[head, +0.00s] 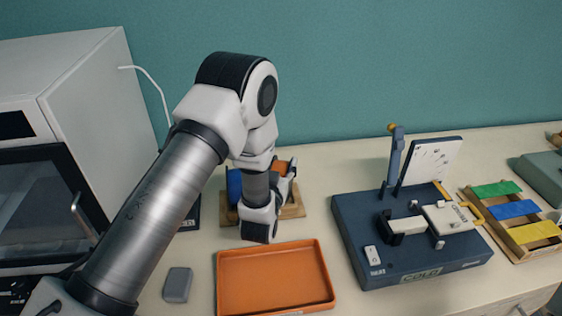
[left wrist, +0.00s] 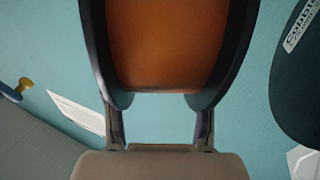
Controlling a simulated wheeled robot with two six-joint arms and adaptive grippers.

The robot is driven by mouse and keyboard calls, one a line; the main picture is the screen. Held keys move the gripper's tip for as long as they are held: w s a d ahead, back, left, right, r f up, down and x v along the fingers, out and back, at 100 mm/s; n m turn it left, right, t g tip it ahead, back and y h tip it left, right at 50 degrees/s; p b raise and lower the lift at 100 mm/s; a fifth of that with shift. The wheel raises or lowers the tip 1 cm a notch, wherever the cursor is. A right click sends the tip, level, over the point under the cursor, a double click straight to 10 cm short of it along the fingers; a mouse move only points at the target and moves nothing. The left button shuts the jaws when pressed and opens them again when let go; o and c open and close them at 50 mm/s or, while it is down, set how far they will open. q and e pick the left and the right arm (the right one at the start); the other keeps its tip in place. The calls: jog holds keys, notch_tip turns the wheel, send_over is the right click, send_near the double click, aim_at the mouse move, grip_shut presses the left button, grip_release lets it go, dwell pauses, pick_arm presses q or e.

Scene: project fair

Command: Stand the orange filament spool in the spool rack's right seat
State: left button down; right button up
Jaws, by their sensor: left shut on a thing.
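In the left wrist view, an orange filament spool (left wrist: 165,50) with dark side flanges sits between the two fingers of my left gripper (left wrist: 160,130), which is shut on it. In the head view, the gripper (head: 284,182) is at the wooden spool rack (head: 293,211), and a bit of the orange spool (head: 279,166) shows behind my wrist. A blue spool (head: 234,186) is on the rack's left side. My arm hides much of the rack, so I cannot tell whether the orange spool touches its right seat. My right gripper is not in view.
An orange tray (head: 222,283) lies in front of the rack. A dark blue device (head: 352,235) with a lever and white panel stands to the right, beside a rack of coloured bars (head: 505,250). A white cabinet (head: 95,85) stands at left. A small grey block (head: 178,285) lies left of the tray.

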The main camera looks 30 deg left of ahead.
pick_arm(q)
jog(key=shift+w+f, duration=0.1)
jog(key=shift+w, duration=0.05)
jog(key=shift+c, duration=1.6)
grip_release()
